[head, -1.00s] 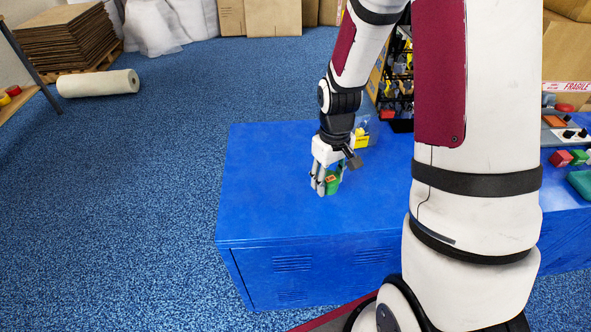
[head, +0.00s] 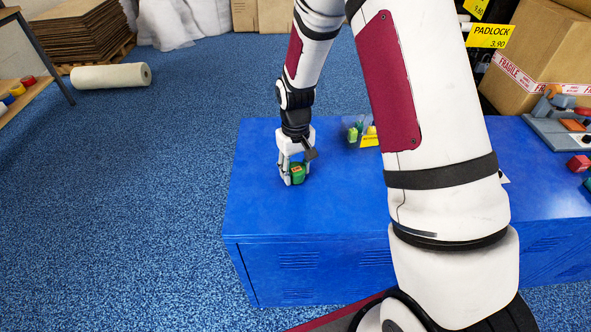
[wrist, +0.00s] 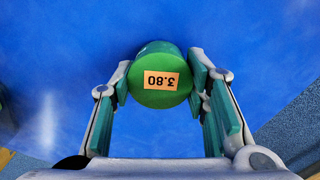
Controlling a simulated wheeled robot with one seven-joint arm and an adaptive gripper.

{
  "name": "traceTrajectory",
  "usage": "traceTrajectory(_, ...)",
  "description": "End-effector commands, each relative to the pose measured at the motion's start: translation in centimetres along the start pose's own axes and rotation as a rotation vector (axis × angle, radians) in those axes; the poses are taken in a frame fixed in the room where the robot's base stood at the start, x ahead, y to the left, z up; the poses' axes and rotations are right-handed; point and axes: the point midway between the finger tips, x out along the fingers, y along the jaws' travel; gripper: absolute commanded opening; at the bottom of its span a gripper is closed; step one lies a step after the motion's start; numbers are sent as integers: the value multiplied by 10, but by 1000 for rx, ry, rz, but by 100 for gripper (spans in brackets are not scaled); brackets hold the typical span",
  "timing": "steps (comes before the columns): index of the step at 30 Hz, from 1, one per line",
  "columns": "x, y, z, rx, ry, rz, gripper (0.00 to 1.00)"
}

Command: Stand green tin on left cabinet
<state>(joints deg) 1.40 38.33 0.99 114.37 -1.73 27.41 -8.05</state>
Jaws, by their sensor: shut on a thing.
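The green tin (head: 298,173) is a small round can with an orange price label on its top. My gripper (head: 292,178) is shut on it, over the blue left cabinet (head: 262,217), near the left part of its top. In the wrist view the tin (wrist: 148,92) is between the two finger pads, its label reading 3.80 upside down. The tin looks upright and low at the blue top; I cannot tell whether its base touches. The cabinet top also fills most of the wrist view (wrist: 50,60).
A clear box with a yellow price tag (head: 370,141) stands behind and right of my gripper on the cabinet. More goods (head: 570,125) lie on the right part of the blue surface. The cabinet's front left area is clear. A white roll (head: 110,76) lies on the floor.

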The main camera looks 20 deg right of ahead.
Motion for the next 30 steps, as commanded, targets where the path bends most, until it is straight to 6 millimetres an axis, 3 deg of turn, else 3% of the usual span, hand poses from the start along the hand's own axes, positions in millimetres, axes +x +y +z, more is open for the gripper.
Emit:
traceTrajectory(12, 6, 0, -1, 0, 2, 0, 7)
traceTrajectory(13, 6, 0, 0, 0, 2, 0, 49)
traceTrajectory(15, 6, 0, 0, 0, 2, 0, 62)
traceTrajectory(25, 4, 0, 0, 0, 3, 0, 62)
traceTrajectory(30, -12, 0, -1, 0, 5, 1, 62)
